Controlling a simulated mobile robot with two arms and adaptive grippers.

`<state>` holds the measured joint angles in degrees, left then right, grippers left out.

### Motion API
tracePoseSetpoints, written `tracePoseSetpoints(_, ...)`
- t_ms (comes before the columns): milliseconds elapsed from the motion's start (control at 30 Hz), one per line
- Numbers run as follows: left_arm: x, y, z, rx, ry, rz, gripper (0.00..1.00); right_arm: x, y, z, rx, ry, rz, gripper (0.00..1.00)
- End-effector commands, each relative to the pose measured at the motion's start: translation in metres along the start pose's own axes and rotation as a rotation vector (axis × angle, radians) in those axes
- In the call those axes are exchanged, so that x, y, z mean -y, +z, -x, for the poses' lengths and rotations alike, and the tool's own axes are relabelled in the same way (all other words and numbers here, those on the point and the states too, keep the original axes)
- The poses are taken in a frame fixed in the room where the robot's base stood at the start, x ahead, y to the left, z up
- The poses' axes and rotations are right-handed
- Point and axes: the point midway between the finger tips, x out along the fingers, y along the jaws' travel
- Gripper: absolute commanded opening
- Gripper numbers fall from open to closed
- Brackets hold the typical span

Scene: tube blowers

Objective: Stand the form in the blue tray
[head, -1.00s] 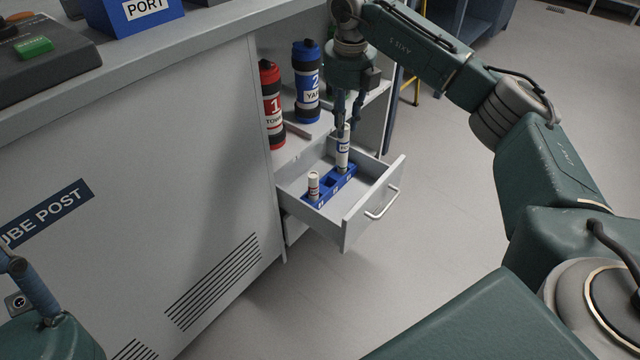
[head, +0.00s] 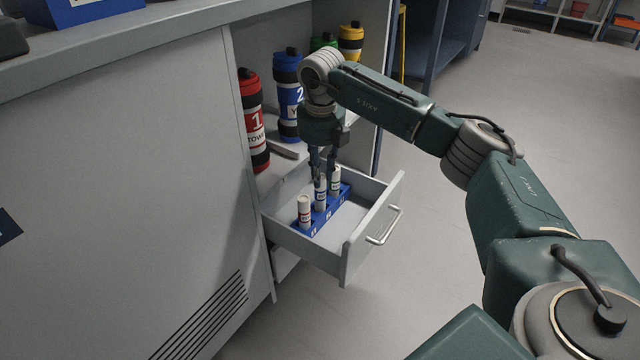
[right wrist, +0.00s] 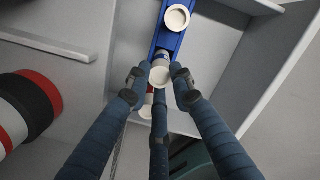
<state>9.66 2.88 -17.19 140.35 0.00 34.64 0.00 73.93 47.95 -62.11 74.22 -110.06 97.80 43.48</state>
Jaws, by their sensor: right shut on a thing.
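The blue tray (head: 311,230) lies inside the open drawer, along its left side, and also shows in the right wrist view (right wrist: 168,40). Three pale rolled forms stand in a row at it. The near one (head: 304,208) has a red label, the far one (head: 336,180) a green label. The middle form (head: 320,196) has a blue label and is upright between the fingers of my right gripper (head: 320,173), which is shut on it. It appears to be in the tray's middle place; its lower end is hidden, so I cannot tell whether it touches the bottom. My left gripper is out of view.
The drawer (head: 372,232) has free floor right of the tray. Red (head: 252,120), blue (head: 288,95), green (head: 323,42) and yellow (head: 350,42) canisters stand in the cabinet behind. The grey cabinet front (head: 120,190) is at left; the floor is clear at right.

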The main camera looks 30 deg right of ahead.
Motion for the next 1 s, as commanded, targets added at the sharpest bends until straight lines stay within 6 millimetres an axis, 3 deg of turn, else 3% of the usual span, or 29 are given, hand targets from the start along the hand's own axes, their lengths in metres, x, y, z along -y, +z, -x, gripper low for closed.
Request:
tracePoseSetpoints(33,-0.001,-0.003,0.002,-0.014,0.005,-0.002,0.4,0.0,-0.002,-0.012,-0.001,-0.001,0.0,0.08)
tracePoseSetpoints(100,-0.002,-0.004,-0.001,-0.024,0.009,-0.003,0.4,0.0,-0.002,-0.016,0.0,0.0,0.0,0.08)
tracePoseSetpoints(500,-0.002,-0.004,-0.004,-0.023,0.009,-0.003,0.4,0.0,-0.002,-0.018,0.0,0.0,0.0,0.08)
tracePoseSetpoints(533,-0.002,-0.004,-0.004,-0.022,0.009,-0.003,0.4,0.0,-0.002,-0.018,0.0,0.001,0.0,0.28)
tracePoseSetpoints(600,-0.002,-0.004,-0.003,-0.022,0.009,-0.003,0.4,0.0,-0.002,-0.018,0.0,0.001,0.0,0.41)
tracePoseSetpoints(900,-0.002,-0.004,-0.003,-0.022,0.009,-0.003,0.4,0.0,-0.002,-0.017,0.001,0.001,0.0,0.41)
tracePoseSetpoints(1000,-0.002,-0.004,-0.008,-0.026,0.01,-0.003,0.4,-0.001,-0.001,-0.007,0.002,0.001,0.0,0.41)
